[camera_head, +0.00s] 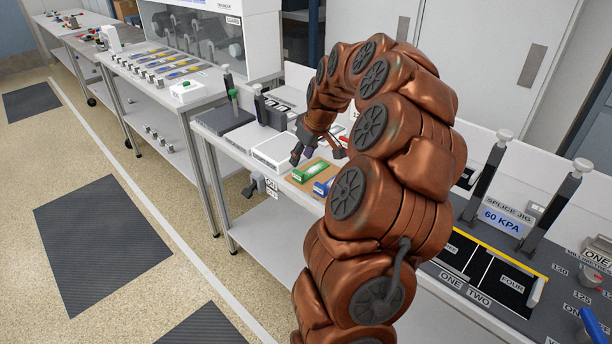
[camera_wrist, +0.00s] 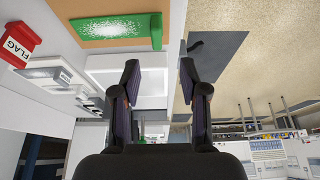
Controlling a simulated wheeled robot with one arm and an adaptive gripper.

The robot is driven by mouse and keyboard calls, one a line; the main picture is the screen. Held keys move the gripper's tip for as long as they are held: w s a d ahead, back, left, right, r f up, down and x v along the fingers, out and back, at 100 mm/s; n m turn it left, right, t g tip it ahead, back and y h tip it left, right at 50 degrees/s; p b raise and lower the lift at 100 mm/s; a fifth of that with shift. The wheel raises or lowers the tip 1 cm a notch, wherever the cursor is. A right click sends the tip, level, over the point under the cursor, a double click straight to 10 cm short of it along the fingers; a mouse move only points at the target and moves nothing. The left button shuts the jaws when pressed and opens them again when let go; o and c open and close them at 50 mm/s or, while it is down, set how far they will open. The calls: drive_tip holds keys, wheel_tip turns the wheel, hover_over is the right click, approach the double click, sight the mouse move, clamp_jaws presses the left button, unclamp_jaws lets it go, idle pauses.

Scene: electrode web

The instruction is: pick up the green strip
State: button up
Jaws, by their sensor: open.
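The green strip (camera_head: 311,171) lies on a tan mat (camera_head: 323,163) on the bench, with a pale glossy patch on it in the wrist view (camera_wrist: 118,27). My gripper (camera_head: 318,152) hangs just above and beside the mat, near the strip. In the wrist view my gripper (camera_wrist: 165,75) is open and nothing is between the fingers. The strip lies ahead and to the left of the fingers there, apart from them. My arm hides part of the bench behind it in the head view.
A blue piece (camera_head: 323,187) lies close to the green strip. A white box (camera_head: 275,152) stands to the left of the mat. A red FLAG piece (camera_wrist: 22,47) shows in the wrist view. The splice jig (camera_head: 505,215) with upright posts is at the right.

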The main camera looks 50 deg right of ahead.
sight(299, 172)
drive_tip(key=shift+w+f, duration=0.25)
drive_tip(key=shift+f, duration=0.45)
drive_tip(key=f, duration=0.1)
drive_tip(key=f+p, duration=0.2)
drive_tip(key=f, duration=0.1)
drive_tip(key=shift+w+d+f, duration=0.1)
drive_tip(key=shift+w+d, duration=0.1)
drive_tip(key=shift+w, duration=0.15)
drive_tip(key=shift+w+f, duration=0.25)
drive_tip(key=shift+f, duration=0.25)
clamp_jaws()
